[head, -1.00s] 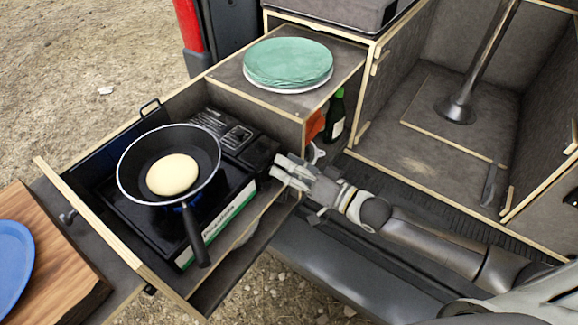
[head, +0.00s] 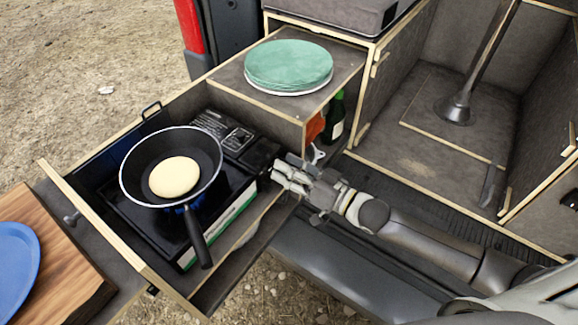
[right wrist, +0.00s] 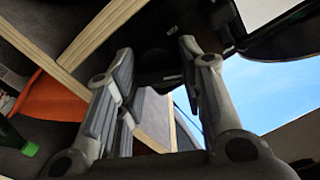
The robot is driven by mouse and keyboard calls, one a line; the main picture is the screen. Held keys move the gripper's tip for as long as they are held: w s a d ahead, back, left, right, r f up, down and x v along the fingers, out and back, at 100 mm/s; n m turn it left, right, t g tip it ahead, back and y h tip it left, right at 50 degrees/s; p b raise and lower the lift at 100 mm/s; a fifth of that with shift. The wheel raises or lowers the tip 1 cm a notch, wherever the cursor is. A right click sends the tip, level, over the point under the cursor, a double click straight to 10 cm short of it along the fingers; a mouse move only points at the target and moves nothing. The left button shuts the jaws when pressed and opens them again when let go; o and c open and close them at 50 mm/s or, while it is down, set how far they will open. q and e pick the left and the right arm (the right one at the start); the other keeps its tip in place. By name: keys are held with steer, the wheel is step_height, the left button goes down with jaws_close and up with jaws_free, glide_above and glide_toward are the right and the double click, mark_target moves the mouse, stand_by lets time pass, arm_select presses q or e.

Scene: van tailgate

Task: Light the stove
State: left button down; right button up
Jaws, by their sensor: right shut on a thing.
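The black camping stove (head: 230,197) sits in the pulled-out drawer, with its control end at the right. A black frying pan (head: 205,160) with a pale pancake (head: 174,177) stands on it. A little blue shows beneath the pan, in front of the burner. My right gripper (head: 279,174) is at the stove's right end. In the right wrist view its two fingers (right wrist: 158,55) stand on either side of a dark knob (right wrist: 157,72), shut on it. The knob is mostly hidden in the head view. My left gripper is not in view.
Green plates (head: 288,64) are stacked on the cabinet top behind. A green bottle (head: 335,117) and an orange item (head: 315,127) stand in the gap near my right gripper. A wooden board (head: 68,270) with a blue plate (head: 14,262) lies at the left.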

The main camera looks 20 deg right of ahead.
steer(key=n+p, duration=0.1)
steer(key=n, duration=0.4)
steer(key=shift+a+n, duration=0.1)
steer(key=shift+n, duration=0.2)
steer(key=n+p, duration=0.1)
steer(key=n, duration=0.4)
steer(key=shift+s, duration=0.1)
steer(key=shift+n, duration=0.4)
steer(key=o, duration=0.7)
steer(key=shift+s, duration=0.1)
steer(key=v, duration=1.1)
steer(key=shift+s+d, duration=0.3)
